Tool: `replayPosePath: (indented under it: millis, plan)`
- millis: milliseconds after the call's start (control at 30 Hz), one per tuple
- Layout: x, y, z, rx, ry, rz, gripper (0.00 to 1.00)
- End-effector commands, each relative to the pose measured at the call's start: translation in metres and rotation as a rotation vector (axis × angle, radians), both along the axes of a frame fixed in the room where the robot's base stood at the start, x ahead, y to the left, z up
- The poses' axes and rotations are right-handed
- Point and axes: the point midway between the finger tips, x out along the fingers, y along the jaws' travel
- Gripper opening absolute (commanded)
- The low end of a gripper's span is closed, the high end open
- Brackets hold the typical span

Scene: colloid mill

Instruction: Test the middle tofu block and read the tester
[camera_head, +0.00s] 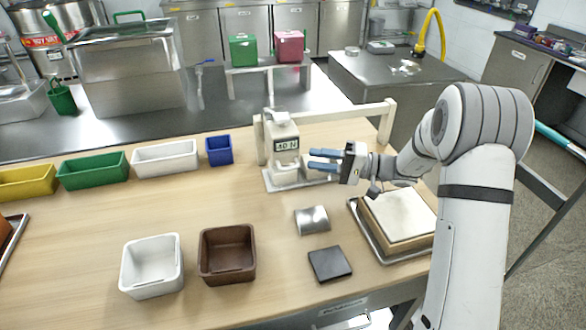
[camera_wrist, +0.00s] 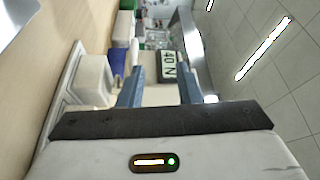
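The tester (camera_head: 282,145) is a white upright device with a small display (camera_head: 286,144); in the wrist view the display (camera_wrist: 168,66) is turned sideways and appears to read 40 N. My gripper (camera_head: 312,160) is just right of the tester, its blue fingers pointing at it. In the wrist view the fingers (camera_wrist: 160,68) are apart, with nothing held between them and the display beyond. A pale rounded block (camera_wrist: 93,80) sits low beside the left finger on a light plate (camera_wrist: 68,103); I cannot tell if it is tofu. No clear row of tofu blocks shows.
A cream slab (camera_head: 403,212) lies in a metal tray (camera_head: 376,245) below my arm. A metal piece (camera_head: 312,220), a dark square pad (camera_head: 330,264), a brown bin (camera_head: 227,254) and a white bin (camera_head: 152,265) stand in front. A pale frame (camera_head: 345,116) rises behind the tester.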

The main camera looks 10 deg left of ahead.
Motion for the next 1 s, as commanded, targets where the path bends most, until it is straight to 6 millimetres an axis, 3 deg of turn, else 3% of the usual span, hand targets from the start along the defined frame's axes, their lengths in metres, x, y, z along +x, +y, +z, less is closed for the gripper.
replayPosePath:
  millis: [167,300,500,700,1000]
  plan:
    - [0.000,0.000,-0.042,-0.001,0.007,0.000,0.31]
    - [-0.004,0.034,-0.033,-0.002,0.000,0.006,0.31]
    - [-0.005,0.063,-0.031,-0.001,0.001,0.003,0.31]
    - [-0.005,0.074,-0.031,-0.001,0.001,0.001,0.31]
    - [-0.005,0.075,-0.031,-0.002,0.001,0.001,0.28]
